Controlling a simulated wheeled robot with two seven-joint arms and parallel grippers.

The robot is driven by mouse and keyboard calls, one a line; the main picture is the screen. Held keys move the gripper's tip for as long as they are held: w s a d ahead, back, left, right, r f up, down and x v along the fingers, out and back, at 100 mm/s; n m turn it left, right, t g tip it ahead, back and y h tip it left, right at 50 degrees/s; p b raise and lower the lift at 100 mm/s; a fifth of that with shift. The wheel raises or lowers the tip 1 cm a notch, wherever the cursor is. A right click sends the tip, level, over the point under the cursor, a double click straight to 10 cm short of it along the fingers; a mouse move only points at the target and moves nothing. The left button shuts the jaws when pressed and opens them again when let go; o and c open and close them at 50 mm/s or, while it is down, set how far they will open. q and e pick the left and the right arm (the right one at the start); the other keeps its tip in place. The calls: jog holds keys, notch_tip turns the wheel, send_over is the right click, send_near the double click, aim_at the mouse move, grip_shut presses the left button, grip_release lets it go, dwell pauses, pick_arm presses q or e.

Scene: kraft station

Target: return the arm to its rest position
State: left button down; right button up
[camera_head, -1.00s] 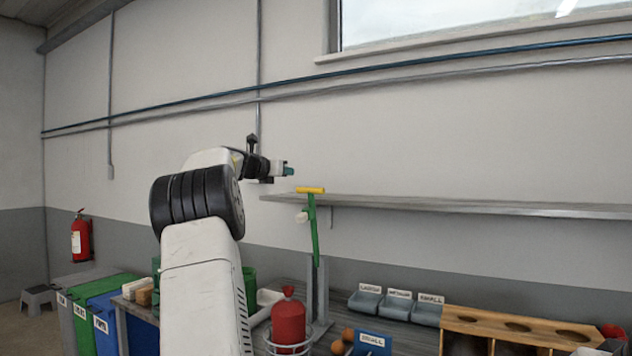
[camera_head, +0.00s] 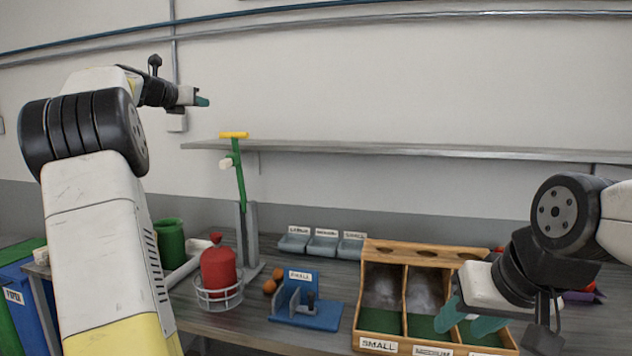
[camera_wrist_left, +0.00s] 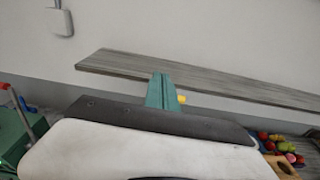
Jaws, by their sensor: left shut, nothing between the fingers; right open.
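My left arm comes in from the left and is raised. Its gripper (camera_head: 202,101) is shut and empty, high in front of the wall, above and left of the green stand with a yellow handle (camera_head: 234,135). In the left wrist view the teal fingers (camera_wrist_left: 160,90) are together with nothing between them, in front of the shelf. My right gripper (camera_head: 462,318) is open and empty, over the front of the wooden sorting box at the right.
A grey shelf (camera_head: 400,150) runs along the wall. Blue and green bins (camera_head: 35,300) stand at the left.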

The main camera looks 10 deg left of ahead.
pick_arm(q)
jog(key=s+d+f+m+g+h, duration=0.1)
jog(key=s+d+f+m+g, duration=0.1)
jog(key=s+d+f+m, duration=0.5)
jog(key=s+d+f+m+g, duration=0.25)
jog(key=d+m, duration=0.25)
jog(key=d, duration=0.5)
jog(key=s+d+f+m+g+h, duration=0.1)
jog(key=s+d+f+m+g, duration=0.15)
jog(key=s+d+m, duration=0.5)
jog(key=s+d+f+m+g, duration=0.1)
jog(key=s+d+f+m, duration=0.2)
jog(key=s+f+m, duration=0.2)
jog(key=s+d+f+m+g, duration=0.1)
jog(key=s+d+f+m, duration=0.2)
jog(key=s+f, duration=0.6)
jog(key=s+d+f+m+g+y, duration=0.1)
jog(key=s+d+f+m, duration=0.2)
jog(key=s+f+m, duration=0.4)
jog(key=shift+s+f+m+g, duration=0.15)
jog(key=shift+s+m+g, duration=0.25)
jog(key=shift+s, duration=0.3)
